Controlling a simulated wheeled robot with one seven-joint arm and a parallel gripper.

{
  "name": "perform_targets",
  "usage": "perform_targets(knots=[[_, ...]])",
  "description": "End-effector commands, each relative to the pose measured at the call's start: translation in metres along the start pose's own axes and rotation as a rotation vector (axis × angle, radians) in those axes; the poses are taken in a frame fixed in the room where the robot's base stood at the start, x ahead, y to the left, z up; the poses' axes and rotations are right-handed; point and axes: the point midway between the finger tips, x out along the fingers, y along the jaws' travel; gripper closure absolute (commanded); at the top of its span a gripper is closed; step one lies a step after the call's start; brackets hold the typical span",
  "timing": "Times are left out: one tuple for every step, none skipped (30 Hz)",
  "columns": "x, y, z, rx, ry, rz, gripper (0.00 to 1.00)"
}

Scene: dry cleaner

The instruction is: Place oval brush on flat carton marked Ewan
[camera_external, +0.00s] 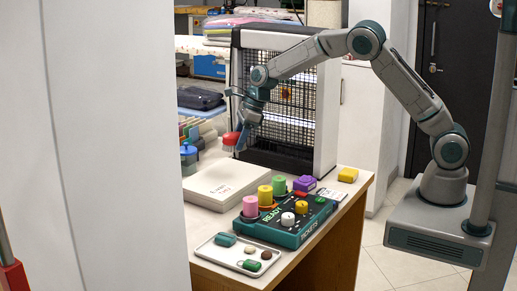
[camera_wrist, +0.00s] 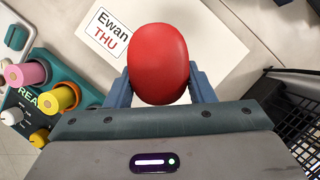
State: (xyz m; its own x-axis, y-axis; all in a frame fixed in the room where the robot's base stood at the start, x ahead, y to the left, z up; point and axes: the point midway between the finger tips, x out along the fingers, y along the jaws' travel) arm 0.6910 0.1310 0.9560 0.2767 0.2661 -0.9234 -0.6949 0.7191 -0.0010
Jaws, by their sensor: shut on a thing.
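The oval brush (camera_wrist: 158,62) has a smooth red top and is gripped between my two blue fingers in the wrist view. It also shows as a small red shape (camera_external: 230,138) at my gripper (camera_external: 241,136) in the external view. The flat carton (camera_external: 208,193) is white and lies on the counter. In the wrist view the carton (camera_wrist: 215,48) is below the brush, and its label (camera_wrist: 108,32) reads "Ewan THU". The brush appears above the carton, toward its back edge in the external view. Its underside is hidden.
A teal console (camera_external: 290,222) marked READY holds coloured spools to the right of the carton. A tray (camera_external: 218,255) with small items is at the front. A black grille (camera_external: 275,95) stands behind. A blue-lidded jar (camera_external: 188,158) is close to the carton's back left.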

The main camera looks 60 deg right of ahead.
Motion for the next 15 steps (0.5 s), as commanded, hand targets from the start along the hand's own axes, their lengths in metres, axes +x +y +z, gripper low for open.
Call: perform_targets(knots=[[-0.014,-0.012,-0.011,0.079,0.001,-0.033,0.75],[-0.019,-0.019,-0.018,0.124,0.000,-0.052,0.75],[-0.025,-0.027,-0.027,0.178,0.000,-0.074,0.75],[-0.028,-0.031,-0.032,0.212,0.000,-0.088,0.75],[-0.032,-0.036,-0.037,0.243,0.001,-0.100,0.75],[-0.036,-0.041,-0.043,0.277,0.000,-0.115,0.75],[-0.038,-0.043,-0.046,0.297,0.000,-0.124,0.75],[-0.039,-0.046,-0.049,0.314,0.000,-0.130,0.75],[-0.040,-0.047,-0.051,0.330,0.001,-0.136,0.75],[-0.040,-0.048,-0.052,0.338,0.001,-0.140,0.75],[-0.038,-0.047,-0.051,0.345,0.001,-0.142,0.75],[-0.034,-0.045,-0.049,0.349,0.001,-0.144,0.75],[-0.030,-0.043,-0.047,0.349,0.002,-0.144,0.75],[-0.024,-0.040,-0.043,0.348,0.004,-0.143,0.75],[-0.017,-0.036,-0.038,0.348,0.004,-0.143,0.75]])
